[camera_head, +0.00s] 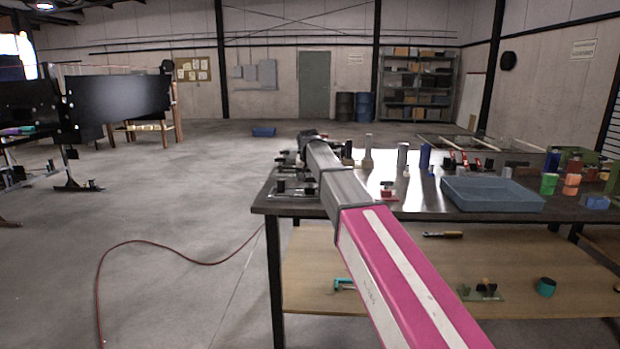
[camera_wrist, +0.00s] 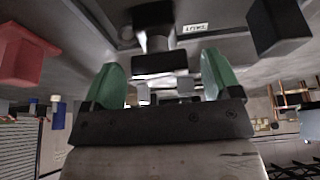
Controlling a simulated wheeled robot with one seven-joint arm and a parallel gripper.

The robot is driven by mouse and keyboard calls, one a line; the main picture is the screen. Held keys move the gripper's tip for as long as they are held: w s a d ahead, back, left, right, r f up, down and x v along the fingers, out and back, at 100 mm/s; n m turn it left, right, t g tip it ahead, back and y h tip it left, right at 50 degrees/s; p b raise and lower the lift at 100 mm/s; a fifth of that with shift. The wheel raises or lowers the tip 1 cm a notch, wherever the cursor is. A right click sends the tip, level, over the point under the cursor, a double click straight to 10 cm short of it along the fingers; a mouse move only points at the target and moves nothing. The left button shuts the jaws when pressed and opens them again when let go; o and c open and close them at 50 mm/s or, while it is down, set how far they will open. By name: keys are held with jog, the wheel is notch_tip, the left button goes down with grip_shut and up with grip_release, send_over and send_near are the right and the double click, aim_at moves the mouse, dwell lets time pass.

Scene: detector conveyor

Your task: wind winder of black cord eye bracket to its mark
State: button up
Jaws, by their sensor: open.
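My gripper (camera_wrist: 160,72) shows in the wrist view as two green fingers, spread apart with nothing held between them. In the head view, small black fittings on metal plates (camera_head: 293,188) stand at the table's left end, partly behind my arm. The gripper fingers are not clear there.
A red block (camera_wrist: 25,52) and a black block (camera_wrist: 280,26) flank the fingers in the wrist view. In the head view, the table (camera_head: 420,208) also bears a blue tray (camera_head: 492,207), several cylinders and coloured blocks. Floor to the left is open, with a red hose (camera_head: 150,242).

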jog(key=shift+r, duration=0.15)
jog(key=v, duration=1)
jog(key=shift+r, duration=0.25)
jog(key=shift+s, duration=0.2)
